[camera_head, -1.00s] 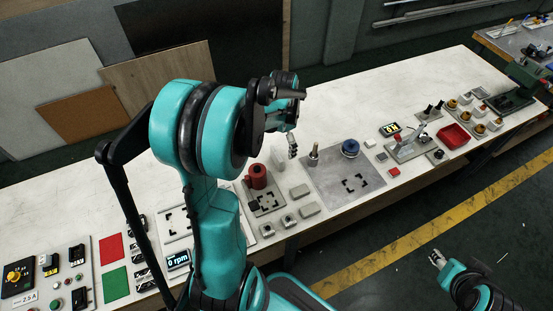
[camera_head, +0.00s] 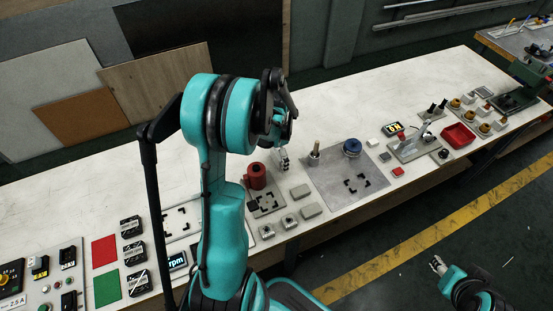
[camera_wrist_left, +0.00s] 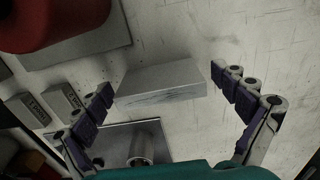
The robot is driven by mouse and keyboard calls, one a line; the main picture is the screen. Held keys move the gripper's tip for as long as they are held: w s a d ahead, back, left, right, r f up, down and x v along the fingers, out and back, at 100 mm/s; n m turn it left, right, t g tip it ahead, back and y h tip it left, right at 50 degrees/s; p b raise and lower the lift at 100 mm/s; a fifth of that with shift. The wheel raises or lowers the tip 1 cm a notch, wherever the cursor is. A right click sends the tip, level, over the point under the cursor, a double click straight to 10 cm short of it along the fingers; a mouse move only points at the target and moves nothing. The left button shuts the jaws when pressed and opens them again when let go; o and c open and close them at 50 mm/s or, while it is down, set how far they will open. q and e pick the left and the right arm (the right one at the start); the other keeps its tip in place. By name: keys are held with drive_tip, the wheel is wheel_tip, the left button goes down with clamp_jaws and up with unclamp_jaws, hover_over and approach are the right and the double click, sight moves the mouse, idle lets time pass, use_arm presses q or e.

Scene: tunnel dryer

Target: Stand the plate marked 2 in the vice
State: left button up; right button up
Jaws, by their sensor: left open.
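My left gripper (camera_head: 283,160) is low over the pale bench beside the red cylinder (camera_head: 255,176). In the left wrist view its fingers (camera_wrist_left: 172,98) are open and empty, spread either side of a pale grey slab (camera_wrist_left: 160,82). The slab lies between and a little beyond the fingertips, with no visible contact and no legible number. I cannot tell if it is the plate marked 2. A green fixture (camera_head: 532,72) at the far right may be the vice, but is too small to be sure. My right gripper (camera_head: 437,264) is over the floor, its opening unclear.
A grey mat (camera_head: 335,190) holds a blue round part (camera_head: 352,147) and a peg holder (camera_head: 314,157). Small grey blocks (camera_head: 290,221) lie near the front edge. A red tray (camera_head: 458,135) stands at the right. The bench behind the mat is clear.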

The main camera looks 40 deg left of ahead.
use_arm(q)
drive_tip(key=shift+r, duration=0.15)
drive_tip(key=c, duration=1.6)
